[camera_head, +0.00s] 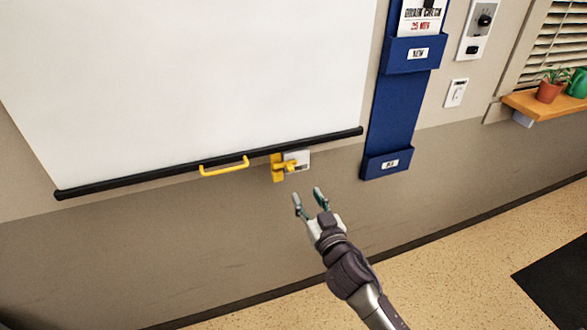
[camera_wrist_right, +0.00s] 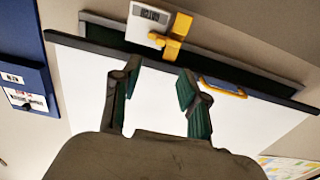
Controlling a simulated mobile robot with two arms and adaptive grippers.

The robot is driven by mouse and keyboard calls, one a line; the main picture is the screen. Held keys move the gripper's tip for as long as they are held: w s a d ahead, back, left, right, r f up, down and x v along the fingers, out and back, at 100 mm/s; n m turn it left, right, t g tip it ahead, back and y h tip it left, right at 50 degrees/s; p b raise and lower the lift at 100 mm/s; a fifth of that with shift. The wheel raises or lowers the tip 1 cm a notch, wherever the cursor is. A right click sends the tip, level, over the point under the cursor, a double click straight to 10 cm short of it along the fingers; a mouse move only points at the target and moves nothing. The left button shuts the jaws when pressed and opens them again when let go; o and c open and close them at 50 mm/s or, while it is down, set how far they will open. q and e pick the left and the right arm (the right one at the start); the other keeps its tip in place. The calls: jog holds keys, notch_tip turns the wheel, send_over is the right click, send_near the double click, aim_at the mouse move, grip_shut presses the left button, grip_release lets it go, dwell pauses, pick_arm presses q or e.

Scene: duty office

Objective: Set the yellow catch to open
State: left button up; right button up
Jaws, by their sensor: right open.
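The yellow catch (camera_head: 280,168) sits at the bottom bar of the white screen, beside a small pale plate (camera_head: 297,160). The yellow catch also shows in the right wrist view (camera_wrist_right: 176,37), near the top, with the pale plate (camera_wrist_right: 148,21) next to it. My right gripper (camera_head: 308,194) is open and empty, below and slightly right of the catch, apart from it. Its two fingers show in the right wrist view (camera_wrist_right: 155,90), with the catch beyond them. The label on the plate is too small to read. My left gripper is not in view.
A yellow handle (camera_head: 224,166) hangs on the black bar (camera_head: 120,182) of the white screen (camera_head: 190,80), left of the catch. A blue wall pocket holder (camera_head: 395,110) hangs to the right. A shelf (camera_head: 545,104) with plants is at far right. The wall below is clear.

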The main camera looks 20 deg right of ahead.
aim_at(291, 169)
jog(key=w, duration=0.5)
jog(key=w+p, duration=0.1)
jog(key=w, duration=0.5)
jog(key=shift+w+a+f, duration=0.1)
jog(key=shift+w+a, duration=0.05)
jog(key=shift+a, duration=0.05)
grip_shut()
